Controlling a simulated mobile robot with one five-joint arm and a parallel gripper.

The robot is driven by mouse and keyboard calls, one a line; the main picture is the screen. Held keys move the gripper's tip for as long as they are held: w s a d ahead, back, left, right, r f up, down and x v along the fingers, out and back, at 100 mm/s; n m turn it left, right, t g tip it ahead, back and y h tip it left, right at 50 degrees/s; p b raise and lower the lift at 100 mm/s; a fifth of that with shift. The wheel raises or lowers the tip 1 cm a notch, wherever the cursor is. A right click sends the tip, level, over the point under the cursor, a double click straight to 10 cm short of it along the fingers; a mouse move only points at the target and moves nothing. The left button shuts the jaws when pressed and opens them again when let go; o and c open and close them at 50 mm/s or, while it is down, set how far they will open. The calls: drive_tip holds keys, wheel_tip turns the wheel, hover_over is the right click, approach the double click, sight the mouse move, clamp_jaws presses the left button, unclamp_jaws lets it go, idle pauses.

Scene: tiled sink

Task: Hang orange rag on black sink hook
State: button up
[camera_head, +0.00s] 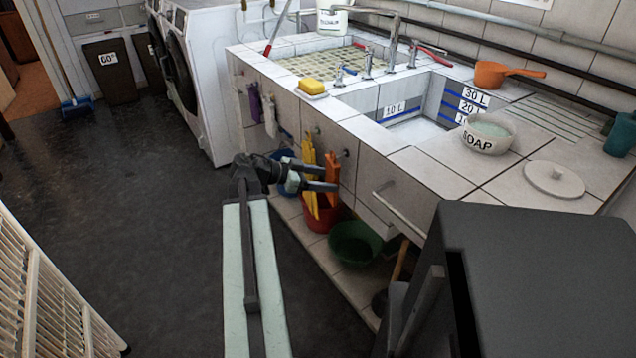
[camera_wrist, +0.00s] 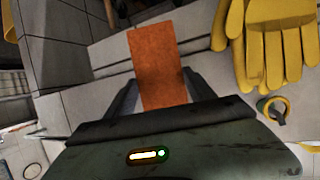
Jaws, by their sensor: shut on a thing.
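The orange rag (camera_head: 332,168) is in my gripper (camera_head: 330,181) in front of the sink's tiled side. In the wrist view the rag (camera_wrist: 158,68) stands between my two fingers (camera_wrist: 158,92), which are shut on it. In the head view a small dark hook or knob (camera_head: 345,154) sits on the sink front just above and right of the rag. I cannot tell whether the rag touches it. In the wrist view a dark hook with a yellow loop (camera_wrist: 273,108) shows at the lower right.
Yellow gloves (camera_head: 309,165) hang just left of the rag; they also fill the wrist view's upper right (camera_wrist: 265,45). A red bucket (camera_head: 318,218) and a green basin (camera_head: 355,243) stand below. A white rail (camera_head: 398,208) juts out at the right.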

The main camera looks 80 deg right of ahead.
drive_tip(key=shift+s+d+f+b, duration=0.55)
drive_tip(key=shift+s+f+b, duration=0.05)
idle(0.4)
drive_tip(key=o, duration=1.4)
drive_tip(key=shift+o, duration=0.2)
drive_tip(key=p+v, duration=0.3)
drive_tip(key=v, duration=0.4)
drive_tip(key=shift+w+a, duration=0.15)
drive_tip(key=shift+w, duration=0.2)
drive_tip(key=shift+r, duration=0.15)
